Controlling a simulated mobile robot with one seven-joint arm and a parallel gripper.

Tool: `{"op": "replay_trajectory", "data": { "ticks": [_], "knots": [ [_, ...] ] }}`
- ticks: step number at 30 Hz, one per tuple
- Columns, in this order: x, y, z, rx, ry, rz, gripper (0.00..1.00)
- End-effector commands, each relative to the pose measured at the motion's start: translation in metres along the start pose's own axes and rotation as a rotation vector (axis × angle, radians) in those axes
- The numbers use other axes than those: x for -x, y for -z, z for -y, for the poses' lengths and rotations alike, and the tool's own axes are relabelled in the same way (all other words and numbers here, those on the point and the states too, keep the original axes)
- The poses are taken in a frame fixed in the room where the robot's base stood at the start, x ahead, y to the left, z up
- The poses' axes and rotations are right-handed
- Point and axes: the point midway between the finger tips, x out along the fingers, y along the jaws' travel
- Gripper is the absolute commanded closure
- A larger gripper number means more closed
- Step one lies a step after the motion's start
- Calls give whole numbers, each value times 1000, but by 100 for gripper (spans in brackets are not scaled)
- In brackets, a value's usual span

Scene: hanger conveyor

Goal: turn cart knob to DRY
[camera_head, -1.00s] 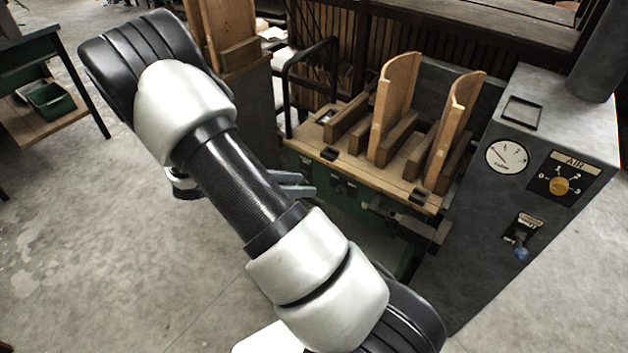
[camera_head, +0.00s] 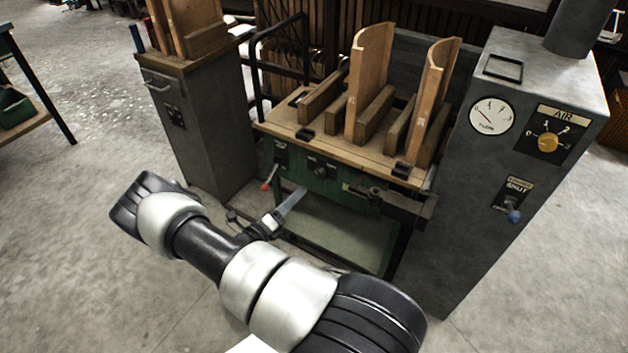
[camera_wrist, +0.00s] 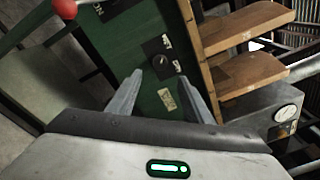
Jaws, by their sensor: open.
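The cart (camera_head: 290,122) has a wooden top and a green front panel. Its knob (camera_head: 321,168) is small and dark, on a black plate in the middle of that panel. In the wrist view the knob (camera_wrist: 162,66) appears just beyond the fingertips, with small pale labels beside it that are too small to read. My gripper (camera_head: 294,199) is low in front of the panel, below and left of the knob. In the wrist view my gripper (camera_wrist: 160,78) is open and empty, its two fingers spread and apart from the knob.
A red ball-ended lever (camera_head: 267,184) sticks out left of the knob, and shows in the wrist view's top left (camera_wrist: 66,8). A dark clamp-like part (camera_head: 390,202) juts out to the right. A grey AIR cabinet (camera_head: 480,190) stands right, a grey locker (camera_head: 200,130) left.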

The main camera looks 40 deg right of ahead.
Motion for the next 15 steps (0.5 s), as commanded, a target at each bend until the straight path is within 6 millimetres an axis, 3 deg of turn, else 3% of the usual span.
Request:
{"op": "replay_trajectory", "data": {
  "ticks": [9, 15],
  "knots": [
    [-69, 2, -1, -3, 2, -3, 54],
    [-96, 1, 0, -3, 2, -2, 54]
  ]
}}
